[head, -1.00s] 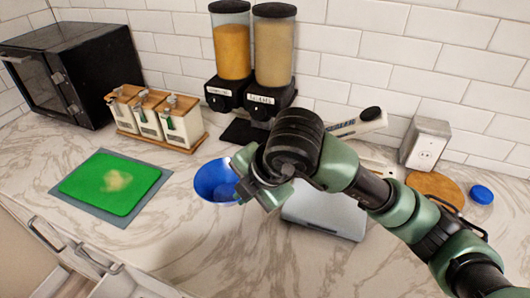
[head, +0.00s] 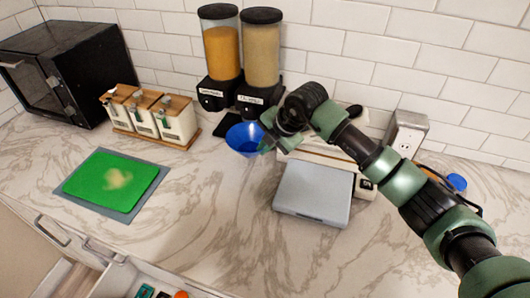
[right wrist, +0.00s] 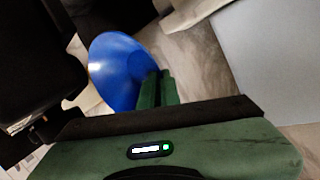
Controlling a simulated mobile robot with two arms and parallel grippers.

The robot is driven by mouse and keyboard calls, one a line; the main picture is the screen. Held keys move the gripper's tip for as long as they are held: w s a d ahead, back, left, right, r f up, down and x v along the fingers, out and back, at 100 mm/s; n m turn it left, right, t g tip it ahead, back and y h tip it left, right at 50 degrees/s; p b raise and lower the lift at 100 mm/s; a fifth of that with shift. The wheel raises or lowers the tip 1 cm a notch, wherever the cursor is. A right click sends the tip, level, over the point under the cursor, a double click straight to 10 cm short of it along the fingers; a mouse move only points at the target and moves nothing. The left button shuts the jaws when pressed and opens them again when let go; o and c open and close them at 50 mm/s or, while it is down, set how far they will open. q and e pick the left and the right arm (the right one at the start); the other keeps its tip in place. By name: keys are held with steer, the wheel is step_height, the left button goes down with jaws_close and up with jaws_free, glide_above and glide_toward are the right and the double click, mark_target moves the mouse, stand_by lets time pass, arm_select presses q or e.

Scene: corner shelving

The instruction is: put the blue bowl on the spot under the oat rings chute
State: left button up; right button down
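The blue bowl (head: 240,141) is in front of the two dispensers, close to their chutes. My right gripper (head: 266,143) is at the bowl's right side. In the right wrist view, the green fingers (right wrist: 157,89) are closed on the rim of the bowl (right wrist: 115,70). Of the dispensers, the left one (head: 221,55) holds orange cereal and the right one (head: 261,60) holds beige cereal. Their labels are too small to read surely. A dark pad (head: 227,122) shows below the chutes, partly hidden by the bowl. I cannot tell whether the bowl touches the counter. My left gripper is out of view.
A grey flat-topped scale (head: 312,192) lies right of the bowl. Wooden-lidded canisters (head: 150,117) stand on the left. A green cutting board (head: 112,182) lies at front left. An outlet box (head: 405,135) and blue lid (head: 457,182) are right. The counter in front of the bowl is clear.

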step_height(320, 180, down, 3)
steer(key=shift+s+f+p, duration=0.1)
steer(key=shift+s+p, duration=0.05)
steer(key=shift+p, duration=0.55)
steer(key=shift+w+f+p, duration=0.15)
steer(key=shift+w+p, duration=0.05)
steer(key=shift+p, duration=0.15)
steer(key=shift+w+f, duration=0.1)
steer(key=shift+f, duration=0.1)
steer(key=c, duration=1.6)
jaws_free()
steer(key=shift+f, duration=0.1)
steer(key=shift+c, duration=0.2)
steer(key=shift+d, duration=0.1)
steer(key=b+v, duration=0.2)
steer(key=v, duration=1)
steer(key=shift+b, duration=0.35)
